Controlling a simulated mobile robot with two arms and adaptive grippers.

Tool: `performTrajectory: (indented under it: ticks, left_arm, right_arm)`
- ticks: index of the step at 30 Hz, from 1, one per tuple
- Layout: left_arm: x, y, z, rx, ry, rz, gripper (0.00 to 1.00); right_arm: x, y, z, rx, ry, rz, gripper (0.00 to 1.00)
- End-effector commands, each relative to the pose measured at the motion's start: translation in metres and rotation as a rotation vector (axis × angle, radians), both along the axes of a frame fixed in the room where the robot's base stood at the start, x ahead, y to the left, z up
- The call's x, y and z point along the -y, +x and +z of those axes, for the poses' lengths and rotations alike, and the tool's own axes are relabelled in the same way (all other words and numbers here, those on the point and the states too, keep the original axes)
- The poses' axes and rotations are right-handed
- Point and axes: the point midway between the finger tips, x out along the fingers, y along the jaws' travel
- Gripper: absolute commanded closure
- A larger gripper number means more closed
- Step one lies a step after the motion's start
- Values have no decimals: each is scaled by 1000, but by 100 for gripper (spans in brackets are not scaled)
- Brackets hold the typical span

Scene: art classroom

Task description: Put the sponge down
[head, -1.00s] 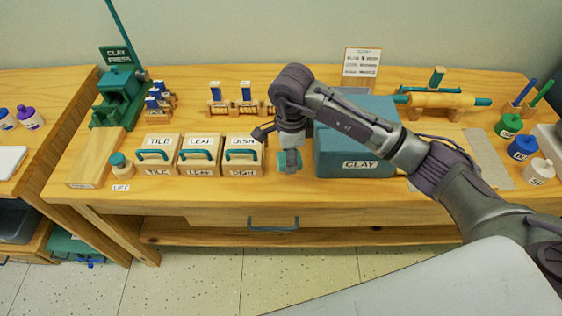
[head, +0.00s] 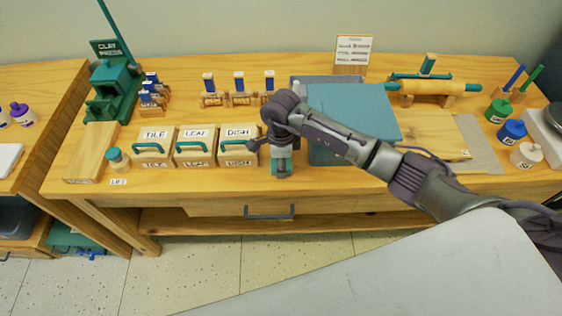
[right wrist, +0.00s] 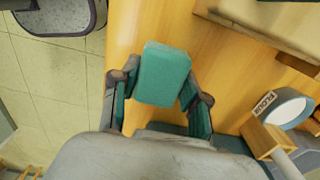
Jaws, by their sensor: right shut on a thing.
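The sponge is a teal block, seen in the right wrist view (right wrist: 163,74) between the two fingers of my right gripper (right wrist: 160,88). In the head view, my right gripper (head: 281,163) points down near the table's front edge, with the small teal sponge (head: 281,170) at its tips. It is between the DISH box and the blue-teal clay box. The gripper is shut on the sponge. Wood tabletop (right wrist: 135,28) shows around the sponge; I cannot tell whether it touches the surface. My left gripper is not in view.
The DISH box (head: 238,160) is left of the gripper, beside the LEAF and TILE boxes. The blue-teal clay box (head: 350,120) is close on the right, partly behind my arm. Bare table (head: 225,184) runs along the front edge. A rolling pin (head: 430,88) lies at the back right.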

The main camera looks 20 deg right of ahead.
Motion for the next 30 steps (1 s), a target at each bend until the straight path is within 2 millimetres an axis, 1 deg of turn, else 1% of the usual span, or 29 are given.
performTrajectory:
  ticks: [5, 6, 10, 11, 19, 21, 23, 26, 30]
  left_arm:
    - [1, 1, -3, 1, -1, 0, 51]
    - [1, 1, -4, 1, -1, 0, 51]
    - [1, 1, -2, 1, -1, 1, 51]
    - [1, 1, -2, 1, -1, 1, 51]
    - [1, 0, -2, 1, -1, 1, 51]
    - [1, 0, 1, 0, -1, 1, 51]
    - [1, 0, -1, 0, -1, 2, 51]
    - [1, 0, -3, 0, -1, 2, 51]
    - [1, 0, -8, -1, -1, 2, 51]
  right_arm:
    - [0, 0, -3, 0, -1, 0, 87]
    - [0, 0, -3, 0, 0, 0, 53]
    - [0, 0, -2, 0, 0, 0, 31]
    - [0, 0, -2, 0, 0, 0, 30]
    - [0, 0, -1, -1, 0, 0, 30]
    - [0, 0, 2, -1, 0, 0, 30]
    - [0, 1, 5, 1, 0, 0, 30]
    - [0, 1, 20, 4, 0, 0, 30]
    - [0, 2, 50, 6, -1, 1, 30]
